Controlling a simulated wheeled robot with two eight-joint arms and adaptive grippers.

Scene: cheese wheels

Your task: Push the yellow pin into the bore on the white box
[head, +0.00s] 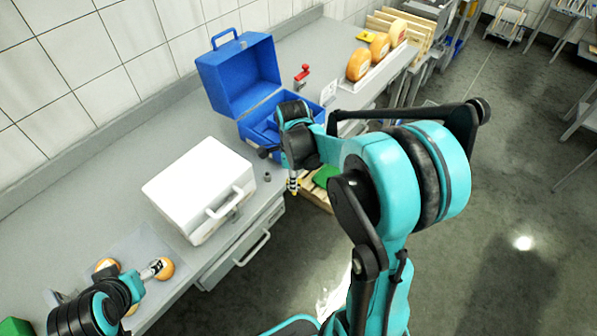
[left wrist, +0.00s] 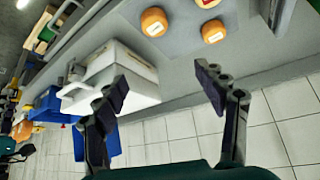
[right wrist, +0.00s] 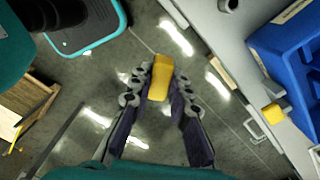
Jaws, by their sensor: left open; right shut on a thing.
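The yellow pin (right wrist: 159,78) is between the fingertips of my right gripper (right wrist: 160,92), which is shut on it. In the head view the right gripper (head: 293,184) hangs just off the counter's front edge, right of the white box and apart from it. The white box (head: 190,180) stands closed on the counter, its handle facing the front; it also shows in the left wrist view (left wrist: 135,92). I cannot make out its bore. My left gripper (left wrist: 162,90) is open and empty; in the head view it (head: 152,272) is near the cheese wheels at lower left.
A small grey cylinder (head: 267,176) stands on the counter beside the white box. An open blue case (head: 240,78) stands behind my right arm. Cheese wheels (left wrist: 154,21) lie near my left gripper; more (head: 358,64) stand at the far end. A red-handled item (head: 302,73) is beyond the case.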

